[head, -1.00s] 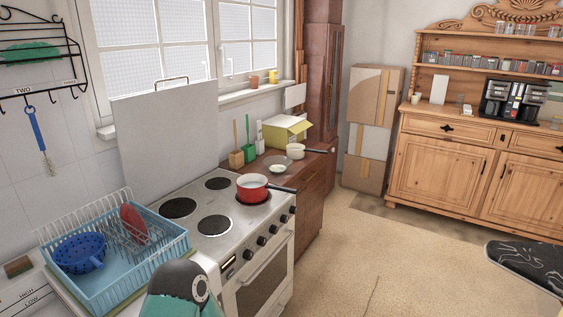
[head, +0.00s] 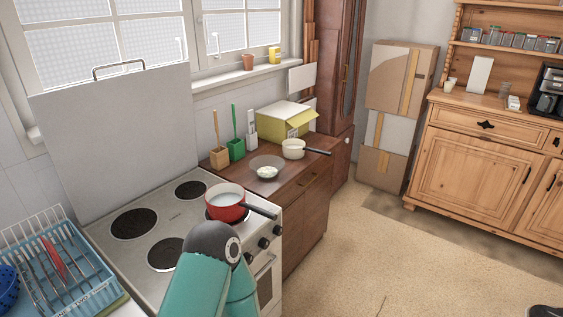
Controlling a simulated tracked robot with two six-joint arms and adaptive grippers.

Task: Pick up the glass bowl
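A round, see-through grey dish that looks like the glass bowl (head: 267,161) sits on the brown wooden counter (head: 290,190), just right of the stove. Something small and white shows in its front part; I cannot tell what it is. It stands between the green holder and a cream pan. A teal arm link of mine with a dark joint rises at the bottom of the head view, in front of the stove. Neither gripper shows in the head view, so their distance from the bowl is hidden.
A red pot (head: 226,204) stands on the stove (head: 150,235), its handle pointing right. Next to the bowl are a cream pan (head: 293,149), a yellow box (head: 284,121), a green holder (head: 236,150) and a wooden holder (head: 219,156).

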